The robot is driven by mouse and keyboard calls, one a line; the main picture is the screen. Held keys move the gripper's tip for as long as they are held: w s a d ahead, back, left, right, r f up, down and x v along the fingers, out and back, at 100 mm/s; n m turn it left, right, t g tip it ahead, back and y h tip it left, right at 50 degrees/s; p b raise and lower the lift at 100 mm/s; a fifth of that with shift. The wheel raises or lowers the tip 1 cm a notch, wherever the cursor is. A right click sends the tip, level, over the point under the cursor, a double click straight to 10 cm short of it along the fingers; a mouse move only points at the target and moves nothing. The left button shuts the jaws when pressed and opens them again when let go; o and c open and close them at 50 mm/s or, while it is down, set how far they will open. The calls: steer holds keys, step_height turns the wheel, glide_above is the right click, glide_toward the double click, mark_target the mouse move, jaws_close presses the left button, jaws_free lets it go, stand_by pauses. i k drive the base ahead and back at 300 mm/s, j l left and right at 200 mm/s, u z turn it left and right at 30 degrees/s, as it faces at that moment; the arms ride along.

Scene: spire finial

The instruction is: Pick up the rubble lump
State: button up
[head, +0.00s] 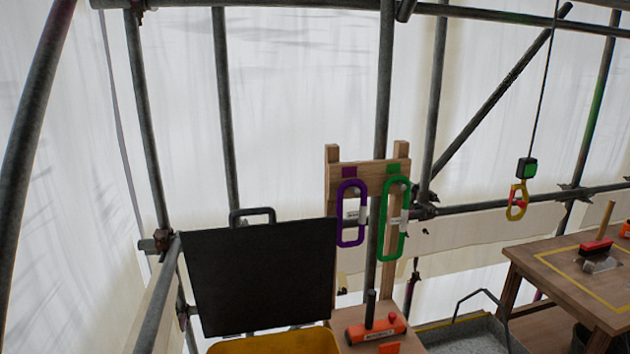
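I cannot make out a rubble lump anywhere in the head view. My gripper is not in view. A yellow container (275,344) shows only its upper part at the bottom edge, and what lies inside it is hidden. A grey tub with a wire handle (465,336) is cut off by the bottom edge, and its contents are not clear.
A black panel with a handle (258,278) stands behind the yellow container. A wooden rack (367,168) holds a purple loop (341,213) and a green loop (384,220). A wooden table (540,264) stands right. A yellow hook (517,202) hangs from a cable. Scaffold poles surround everything.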

mark_target(588, 266)
steer(key=z, duration=1.5)
